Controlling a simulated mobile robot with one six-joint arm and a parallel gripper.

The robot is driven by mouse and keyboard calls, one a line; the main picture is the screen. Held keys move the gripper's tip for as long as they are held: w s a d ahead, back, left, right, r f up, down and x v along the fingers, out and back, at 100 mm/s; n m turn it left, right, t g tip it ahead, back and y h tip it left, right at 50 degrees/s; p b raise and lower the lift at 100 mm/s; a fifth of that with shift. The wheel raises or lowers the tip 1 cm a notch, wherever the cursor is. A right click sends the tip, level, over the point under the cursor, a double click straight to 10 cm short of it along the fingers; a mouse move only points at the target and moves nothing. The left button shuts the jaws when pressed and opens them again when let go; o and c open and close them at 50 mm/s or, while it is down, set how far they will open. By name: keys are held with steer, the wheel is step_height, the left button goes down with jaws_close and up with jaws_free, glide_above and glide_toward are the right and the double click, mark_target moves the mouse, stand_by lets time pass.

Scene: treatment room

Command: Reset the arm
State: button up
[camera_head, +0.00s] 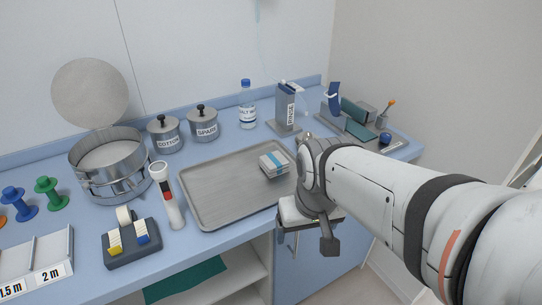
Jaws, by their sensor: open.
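My arm reaches in from the right of the head view, over the front edge of the blue counter. My gripper (292,245) hangs at its end, in front of the counter edge and low beside the blue cabinet door. It is partly hidden by the wrist, and nothing shows between its fingers. A grey metal tray (214,196) lies on the counter to the left of my wrist. A small stack of white packets with a blue band (273,163) sits in the tray's right part.
A white and red torch-like device (168,196) stands upright left of the tray. Metal jars (164,135), a round steel drum (110,165), a blue-capped bottle (247,109) and a grey dispenser (286,108) stand behind. The room right of the counter is partly covered by my arm.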

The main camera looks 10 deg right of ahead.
step_height(320, 180, up, 6)
steer(key=p, duration=0.5)
steer(key=shift+s, duration=0.15)
steer(key=shift+c, duration=0.2)
